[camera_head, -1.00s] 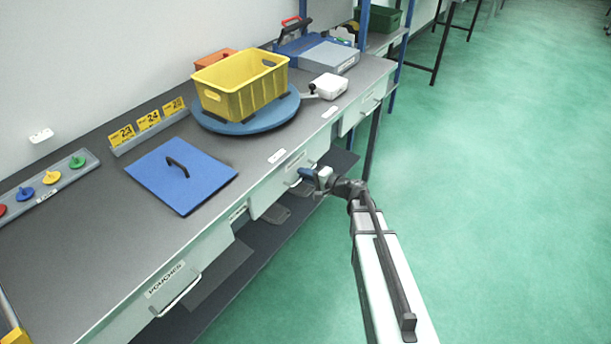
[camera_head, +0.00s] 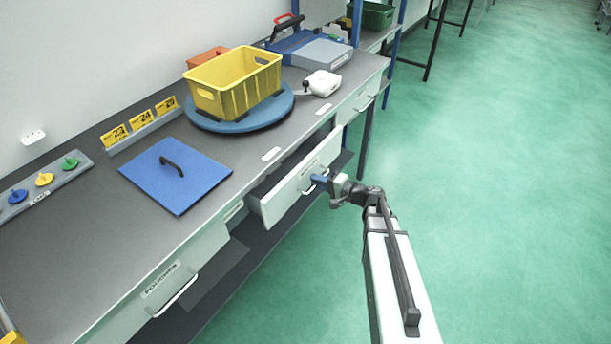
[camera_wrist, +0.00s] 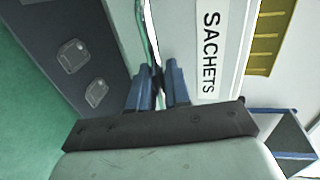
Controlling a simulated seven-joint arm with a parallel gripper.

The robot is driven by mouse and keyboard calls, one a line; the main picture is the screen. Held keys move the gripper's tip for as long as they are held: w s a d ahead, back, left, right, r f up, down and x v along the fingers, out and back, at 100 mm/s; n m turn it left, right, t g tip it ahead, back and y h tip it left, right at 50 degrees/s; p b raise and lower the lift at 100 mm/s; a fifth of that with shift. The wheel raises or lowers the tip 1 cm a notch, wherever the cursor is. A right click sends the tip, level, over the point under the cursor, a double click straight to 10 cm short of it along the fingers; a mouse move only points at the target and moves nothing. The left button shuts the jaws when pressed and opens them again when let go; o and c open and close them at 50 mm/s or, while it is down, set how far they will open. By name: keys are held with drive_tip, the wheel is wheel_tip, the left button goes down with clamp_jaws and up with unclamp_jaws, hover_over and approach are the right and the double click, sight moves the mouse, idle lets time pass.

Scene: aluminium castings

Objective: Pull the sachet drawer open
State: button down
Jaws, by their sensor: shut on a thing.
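The sachet drawer (camera_head: 291,193) is in the middle of the bench front and stands partly out from under the worktop. A dark gap shows behind its front panel. In the wrist view its white label (camera_wrist: 208,52) reads SACHETS. My gripper (camera_head: 318,180) is at the drawer front, shut on its handle (camera_head: 308,188). In the wrist view the blue fingers (camera_wrist: 158,88) close around the handle bar (camera_wrist: 143,35). The inside of the drawer is mostly hidden by its front and the worktop.
Another closed drawer (camera_head: 150,305) with a handle is at the lower left. A yellow crate (camera_head: 238,88) stands on a blue round turntable (camera_head: 215,124). A blue lid (camera_head: 150,185) with a black handle lies on the worktop. The green floor (camera_head: 490,180) in front is clear.

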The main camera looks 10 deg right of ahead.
drive_tip(key=f+v, duration=0.2)
drive_tip(key=v, duration=0.7)
drive_tip(key=f+v, duration=0.2)
drive_tip(key=v, duration=0.7)
drive_tip(key=shift+s+d, duration=0.55)
drive_tip(key=shift+r, duration=0.1)
drive_tip(key=c, duration=1.2)
unclamp_jaws()
drive_tip(key=shift+c, duration=0.2)
drive_tip(key=v, duration=1.3)
drive_tip(key=shift+s+d, duration=0.25)
